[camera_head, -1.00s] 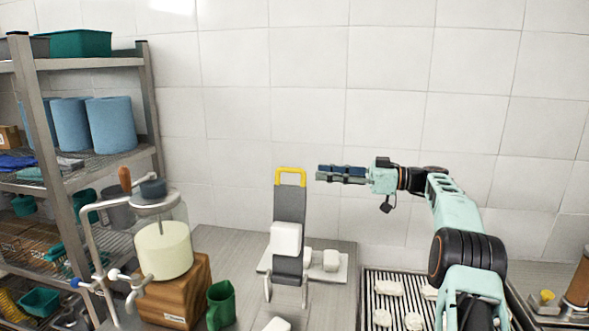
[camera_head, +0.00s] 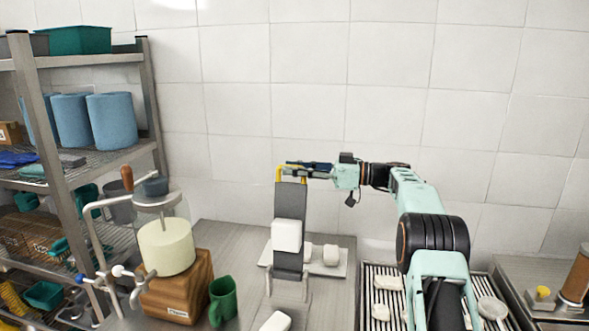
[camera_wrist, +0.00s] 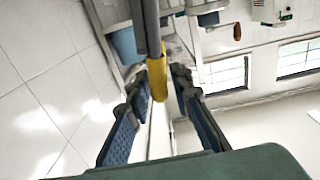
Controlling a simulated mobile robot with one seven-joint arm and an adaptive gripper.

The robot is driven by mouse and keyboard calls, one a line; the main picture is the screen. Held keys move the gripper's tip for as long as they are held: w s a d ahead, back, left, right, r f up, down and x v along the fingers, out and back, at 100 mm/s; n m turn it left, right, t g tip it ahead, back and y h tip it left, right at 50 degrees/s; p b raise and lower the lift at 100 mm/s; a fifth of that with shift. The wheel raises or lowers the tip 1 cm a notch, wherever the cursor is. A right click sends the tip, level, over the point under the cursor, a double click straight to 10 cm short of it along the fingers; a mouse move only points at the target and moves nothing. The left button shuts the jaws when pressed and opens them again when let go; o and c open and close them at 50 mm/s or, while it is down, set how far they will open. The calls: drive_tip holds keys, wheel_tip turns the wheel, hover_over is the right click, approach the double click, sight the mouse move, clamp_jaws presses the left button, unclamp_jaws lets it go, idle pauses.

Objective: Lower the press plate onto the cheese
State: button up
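The press plate (camera_head: 289,205) is a dark grey panel standing nearly upright, with a yellow handle (camera_head: 279,175) at its top. A white block (camera_head: 286,236) shows against its lower face. White cheese-like pieces (camera_head: 330,254) lie on a pale board (camera_head: 341,269) around its base; the plate partly hides them. My gripper (camera_head: 290,168) is at the handle's height, coming from the right. In the wrist view the yellow bar (camera_wrist: 158,78) lies between my two blue-padded fingers, which stand apart with gaps on both sides. I cannot see it gripped.
At left stand a wooden block (camera_head: 193,292) bearing a clear vessel with a pale cylinder (camera_head: 166,247), metal pipes, and a green jug (camera_head: 223,300). A wire shelf (camera_head: 75,163) fills the far left. A ridged tray (camera_head: 368,300) with white pieces lies under my arm. The tiled wall is behind.

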clamp_jaws()
drive_tip(key=shift+s+b, duration=0.1)
drive_tip(key=shift+b, duration=0.2)
